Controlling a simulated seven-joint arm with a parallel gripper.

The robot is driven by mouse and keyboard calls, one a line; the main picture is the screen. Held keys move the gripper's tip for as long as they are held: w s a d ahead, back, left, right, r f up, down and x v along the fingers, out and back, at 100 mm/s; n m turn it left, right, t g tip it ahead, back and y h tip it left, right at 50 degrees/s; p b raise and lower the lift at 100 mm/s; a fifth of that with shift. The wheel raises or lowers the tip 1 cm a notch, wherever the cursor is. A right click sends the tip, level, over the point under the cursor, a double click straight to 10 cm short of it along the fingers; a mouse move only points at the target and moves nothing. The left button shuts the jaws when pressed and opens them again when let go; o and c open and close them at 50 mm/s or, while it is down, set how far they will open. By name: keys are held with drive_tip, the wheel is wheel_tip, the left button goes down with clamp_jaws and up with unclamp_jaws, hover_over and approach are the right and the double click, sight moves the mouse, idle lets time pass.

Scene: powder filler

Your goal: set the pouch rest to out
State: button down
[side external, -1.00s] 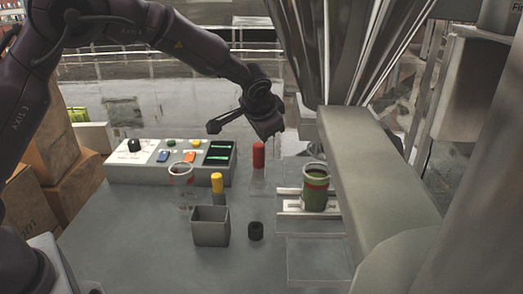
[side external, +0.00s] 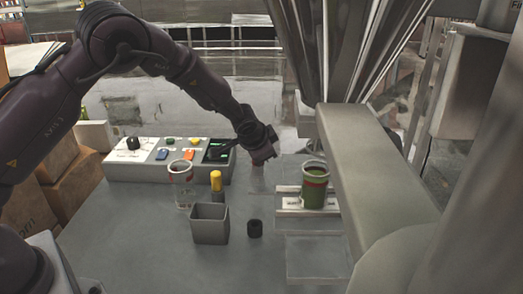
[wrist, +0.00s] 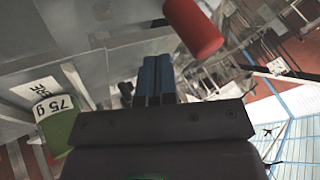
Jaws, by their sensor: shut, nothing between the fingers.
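What looks like the pouch rest, a pale railed slide with a small label (side external: 290,203), lies under the filler head. A green can with a red band (side external: 315,185) stands on it. In the wrist view the can (wrist: 60,125) shows a "75 g" label at the lower left, near a white label plate (wrist: 37,90) I cannot read clearly. My gripper (side external: 264,157) is left of the slide and above the table. Its blue fingers (wrist: 156,78) are together and empty. A red cylinder (wrist: 193,27) is just beyond them; in the side view my gripper hides most of it.
A control panel (side external: 125,172) stands at the back left. The big grey filler arm (side external: 385,190) blocks the right.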

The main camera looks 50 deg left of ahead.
drive_tip(key=shift+w+a, duration=0.25)
drive_tip(key=shift+a, duration=0.25)
drive_tip(key=shift+w+a, duration=0.25)
drive_tip(key=shift+a, duration=0.25)
drive_tip(key=shift+w+a, duration=0.1)
drive_tip(key=w+a, duration=0.9)
drive_tip(key=shift+w+a, duration=0.3)
drive_tip(key=shift+a, duration=0.1)
drive_tip(key=shift+a+r, duration=0.1)
drive_tip(key=shift+r, duration=0.05)
